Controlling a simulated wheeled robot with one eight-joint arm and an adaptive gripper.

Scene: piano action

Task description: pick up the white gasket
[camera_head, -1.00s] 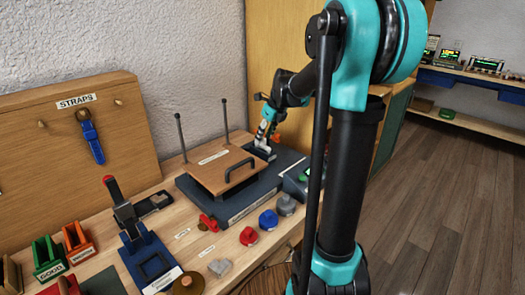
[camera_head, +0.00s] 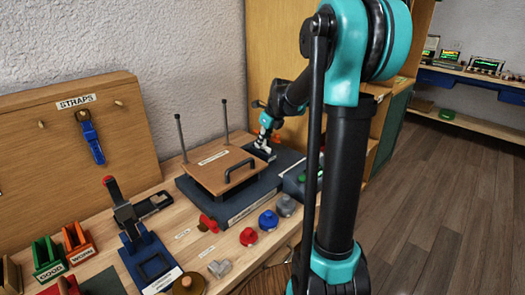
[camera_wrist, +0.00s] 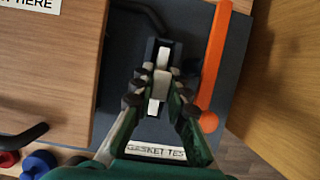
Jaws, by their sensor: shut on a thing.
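In the wrist view, my gripper (camera_wrist: 160,86) is shut on a narrow white piece (camera_wrist: 160,84), which looks like the white gasket. The fingers hide most of it. A white part also shows just past the fingertips, inside a dark upright holder (camera_wrist: 164,49); I cannot tell whether it is the same piece. In the head view my gripper (camera_head: 262,146) is low over the right end of the dark base, beside the wooden press plate. The gasket is too small to make out there.
The wooden plate (camera_head: 222,163) with a black handle stands left of my gripper. An orange lever (camera_wrist: 213,60) lies close on its right in the wrist view, with a wooden panel (camera_wrist: 285,75) beyond. Red (camera_head: 249,236), blue (camera_head: 268,220) and grey (camera_head: 286,205) knobs stand in front.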

